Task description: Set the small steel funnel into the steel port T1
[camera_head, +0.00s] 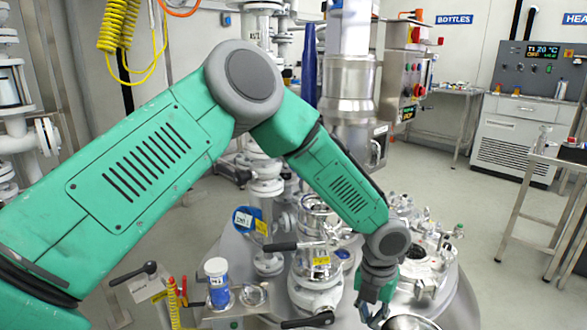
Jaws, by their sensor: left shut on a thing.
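My left arm reaches in from the left, over the reactor lid (465,300). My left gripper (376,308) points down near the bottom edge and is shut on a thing. A shiny round steel piece (408,323) shows beside its fingertips, cut off by the picture edge. It looks like the small steel funnel, but too little shows to be sure. Several steel ports and fittings (425,270) stand on the lid just right of the gripper. I cannot tell which one is port T1. My right gripper is not in view.
A valve with a black lever (297,245) and a flanged steel fitting (318,270) stand left of the gripper. A steel column (348,95) rises behind.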

